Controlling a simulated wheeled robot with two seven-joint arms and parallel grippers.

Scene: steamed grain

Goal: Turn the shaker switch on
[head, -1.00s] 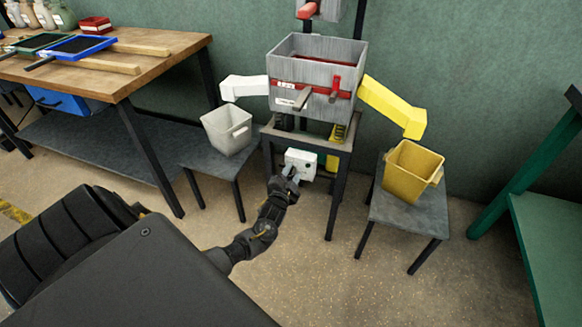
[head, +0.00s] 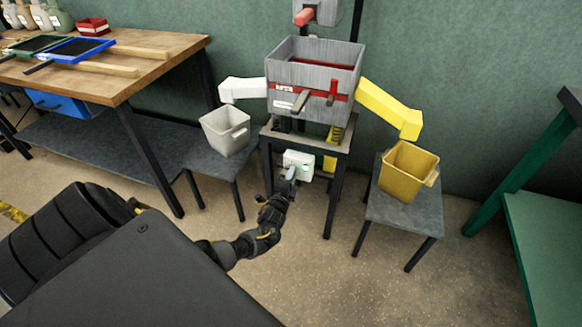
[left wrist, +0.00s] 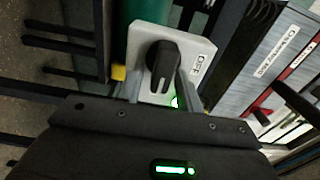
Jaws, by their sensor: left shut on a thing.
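The shaker switch is a white box (head: 299,163) on the front of the shaker's stand, below the grey shaker (head: 315,85). In the left wrist view its black rotary knob (left wrist: 163,62) has a pale line, with an "OFF" label on the box (left wrist: 193,50) to its right. A green glow shows near the box's lower edge. My left gripper (head: 289,175) is at the box, and its fingers (left wrist: 160,88) are shut on the knob, one on each side. The contact is partly hidden by the gripper body. My right gripper is not in view.
A white bucket (head: 226,131) stands on a low stool at left, a yellow bucket (head: 407,171) on another at right. White (head: 243,90) and yellow (head: 389,108) chutes jut over them. A wooden workbench (head: 150,72) is at left. The floor in front is clear.

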